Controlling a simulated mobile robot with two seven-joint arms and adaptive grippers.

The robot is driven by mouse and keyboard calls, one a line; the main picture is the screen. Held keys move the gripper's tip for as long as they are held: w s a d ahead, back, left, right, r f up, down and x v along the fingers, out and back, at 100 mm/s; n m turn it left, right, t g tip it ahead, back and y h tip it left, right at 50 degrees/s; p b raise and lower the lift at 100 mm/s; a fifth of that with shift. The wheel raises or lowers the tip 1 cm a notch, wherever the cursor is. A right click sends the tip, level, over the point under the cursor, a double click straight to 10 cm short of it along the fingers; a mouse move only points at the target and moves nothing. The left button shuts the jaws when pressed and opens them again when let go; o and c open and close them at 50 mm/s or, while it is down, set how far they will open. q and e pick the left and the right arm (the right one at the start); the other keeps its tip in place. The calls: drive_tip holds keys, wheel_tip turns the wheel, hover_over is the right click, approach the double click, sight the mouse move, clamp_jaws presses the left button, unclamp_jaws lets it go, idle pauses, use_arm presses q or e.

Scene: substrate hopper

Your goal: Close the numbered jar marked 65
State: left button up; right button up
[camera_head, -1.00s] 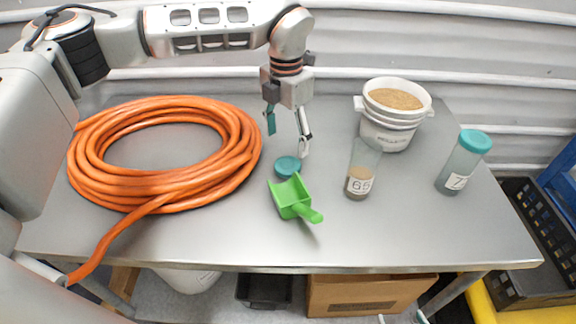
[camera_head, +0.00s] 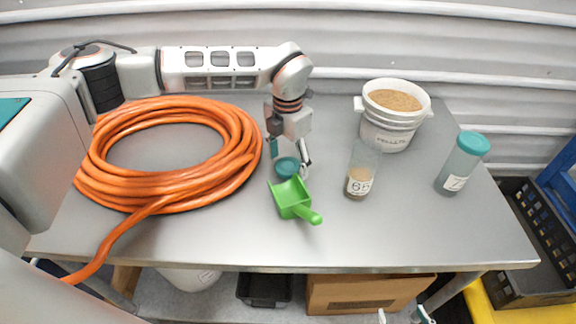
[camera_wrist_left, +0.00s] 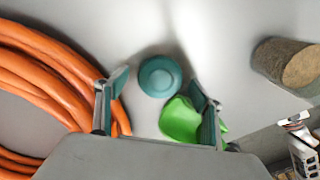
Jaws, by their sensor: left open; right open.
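The jar marked 65 (camera_head: 361,172) stands upright and lidless on the bench, clear, with brown material low inside. It also shows at the right of the left wrist view (camera_wrist_left: 285,62). A round teal lid (camera_head: 287,168) lies on the bench left of the jar. My left gripper (camera_head: 289,166) is open above the lid, a finger on either side. In the left wrist view the lid (camera_wrist_left: 160,76) appears between the open fingers (camera_wrist_left: 159,84); I cannot tell whether they touch it. My right gripper (camera_head: 404,316) is open and empty at the front edge, partly cut off.
A green scoop (camera_head: 294,199) lies close in front of the lid. An orange hose coil (camera_head: 240,150) fills the left side. A white bucket of grain-like material (camera_head: 388,133) stands behind the jar. A teal-capped jar (camera_head: 462,165) stands at right. The front right bench is clear.

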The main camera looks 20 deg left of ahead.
sight(288, 165)
use_arm(q)
drive_tip(key=shift+f, duration=0.15)
use_arm(e)
drive_tip(key=shift+s+f, duration=0.1)
drive_tip(key=shift+f, duration=0.1)
use_arm(q)
drive_tip(key=c, duration=0.9)
use_arm(e)
drive_tip(key=shift+r, duration=0.1)
drive_tip(key=shift+r, duration=0.1)
use_arm(q)
wheel_tip(288, 165, up, 20)
drive_tip(key=shift+r+b, duration=0.1)
drive_tip(key=shift+b, duration=0.6)
use_arm(e)
drive_tip(key=shift+f, duration=0.7)
